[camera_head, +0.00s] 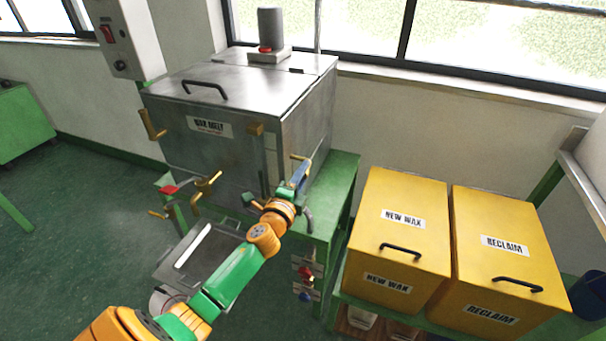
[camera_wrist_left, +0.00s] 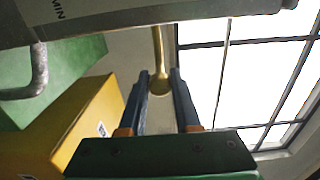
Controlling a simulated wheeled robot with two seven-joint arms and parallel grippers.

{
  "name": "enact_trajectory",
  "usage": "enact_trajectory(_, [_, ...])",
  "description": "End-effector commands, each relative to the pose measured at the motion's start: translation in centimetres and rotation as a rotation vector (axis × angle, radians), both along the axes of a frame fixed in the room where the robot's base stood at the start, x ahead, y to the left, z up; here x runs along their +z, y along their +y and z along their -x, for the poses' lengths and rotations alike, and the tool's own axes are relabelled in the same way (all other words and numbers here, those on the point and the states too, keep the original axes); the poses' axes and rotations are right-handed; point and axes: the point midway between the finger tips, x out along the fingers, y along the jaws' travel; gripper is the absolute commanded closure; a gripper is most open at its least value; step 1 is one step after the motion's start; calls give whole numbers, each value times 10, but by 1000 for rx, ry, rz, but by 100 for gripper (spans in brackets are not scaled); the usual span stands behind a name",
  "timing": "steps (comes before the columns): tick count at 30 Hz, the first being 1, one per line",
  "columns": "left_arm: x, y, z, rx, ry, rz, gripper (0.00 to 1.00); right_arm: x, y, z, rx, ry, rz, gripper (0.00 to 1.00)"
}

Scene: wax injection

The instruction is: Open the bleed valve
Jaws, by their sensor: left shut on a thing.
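The steel wax melt tank (camera_head: 215,145) stands on a green bench. A brass valve handle (camera_head: 298,157) sticks out at its right side, probably the bleed valve's lever. My left gripper (camera_head: 301,172) reaches up to this handle. In the left wrist view the dark fingers of my left gripper (camera_wrist_left: 158,80) are closed in on the rounded end of the brass handle (camera_wrist_left: 159,82), one finger on each side. The rest of the valve is hidden or out of the picture. My right gripper is not in view.
Other brass handles (camera_head: 208,184) and a red-handled valve (camera_head: 170,190) are on the tank's front and left. Yellow NEW WAX (camera_head: 400,235) and RECLAIM (camera_head: 505,260) bins stand to the right. Small valves (camera_head: 306,272) hang below the bench's right end. A window is behind.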

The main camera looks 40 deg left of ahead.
Motion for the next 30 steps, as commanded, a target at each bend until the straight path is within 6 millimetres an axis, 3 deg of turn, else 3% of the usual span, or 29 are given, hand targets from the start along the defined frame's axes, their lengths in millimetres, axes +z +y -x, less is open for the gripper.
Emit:
enact_trajectory(5, [2,1,0,1,-4,-2,100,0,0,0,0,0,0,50])
enact_trajectory(6, [2,1,0,1,-4,-2,66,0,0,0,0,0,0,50])
enact_trajectory(9, [2,0,0,1,-3,-2,39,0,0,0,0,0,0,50])
enact_trajectory(20, [0,-1,6,-1,-1,1,38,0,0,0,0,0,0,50])
enact_trajectory(30, [-1,-14,61,0,0,2,38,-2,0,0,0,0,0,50])
